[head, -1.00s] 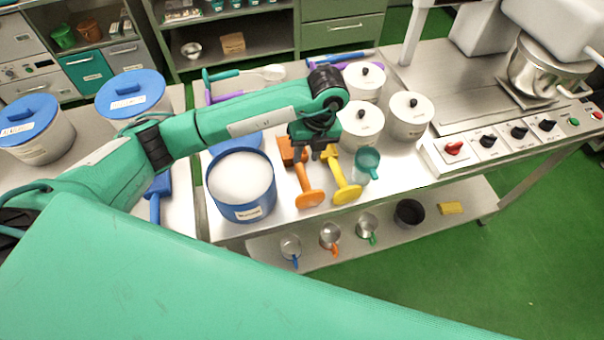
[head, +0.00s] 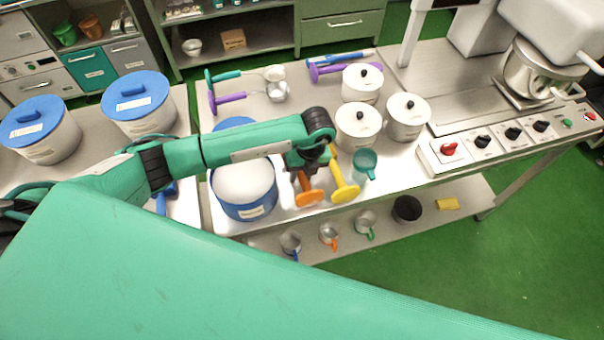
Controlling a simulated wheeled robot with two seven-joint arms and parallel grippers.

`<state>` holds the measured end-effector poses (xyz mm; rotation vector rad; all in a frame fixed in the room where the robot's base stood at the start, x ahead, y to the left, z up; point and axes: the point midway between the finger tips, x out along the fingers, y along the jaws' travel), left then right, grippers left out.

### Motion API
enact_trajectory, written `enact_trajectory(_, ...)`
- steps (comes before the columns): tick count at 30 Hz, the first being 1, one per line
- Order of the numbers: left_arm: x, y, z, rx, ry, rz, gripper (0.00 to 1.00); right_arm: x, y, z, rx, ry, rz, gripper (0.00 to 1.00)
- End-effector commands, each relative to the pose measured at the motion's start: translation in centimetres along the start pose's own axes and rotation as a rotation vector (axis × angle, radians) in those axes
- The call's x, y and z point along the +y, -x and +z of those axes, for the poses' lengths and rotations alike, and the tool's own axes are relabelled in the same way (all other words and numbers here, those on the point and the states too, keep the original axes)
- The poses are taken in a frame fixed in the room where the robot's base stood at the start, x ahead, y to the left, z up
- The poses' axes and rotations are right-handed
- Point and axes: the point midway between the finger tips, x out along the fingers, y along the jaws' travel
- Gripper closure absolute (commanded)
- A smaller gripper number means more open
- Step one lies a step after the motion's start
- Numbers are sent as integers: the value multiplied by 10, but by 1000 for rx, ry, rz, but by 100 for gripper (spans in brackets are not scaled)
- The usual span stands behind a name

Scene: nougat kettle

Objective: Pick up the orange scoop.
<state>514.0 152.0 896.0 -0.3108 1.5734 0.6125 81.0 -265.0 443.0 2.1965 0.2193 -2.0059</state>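The orange scoop (head: 309,198) lies on the steel table to the right of the blue tub of white powder (head: 244,190). Its flared handle end shows at the table's front edge. My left gripper (head: 303,176) points down over the rest of the scoop and hides its head and part of the handle. The fingers are dark and partly covered by my wrist, so I cannot see whether they are open or touch the scoop. My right gripper is out of view.
White lidded pots (head: 356,126) stand behind. Several small measuring cups sit on the lower shelf (head: 385,238).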

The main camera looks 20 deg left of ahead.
Motion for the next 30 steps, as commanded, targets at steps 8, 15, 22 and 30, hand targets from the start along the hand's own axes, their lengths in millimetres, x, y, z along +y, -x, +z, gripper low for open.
enact_trajectory(8, 0, 1, 0, 0, 0, -1, 100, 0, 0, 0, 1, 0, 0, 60)
enact_trajectory(15, 0, 2, 0, 0, 0, -1, 100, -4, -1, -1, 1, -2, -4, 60)
enact_trajectory(22, 3, 21, 0, -1, -2, -4, 100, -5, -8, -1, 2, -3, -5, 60)
enact_trajectory(30, 18, 96, 1, -6, -2, -7, 100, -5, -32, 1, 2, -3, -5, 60)
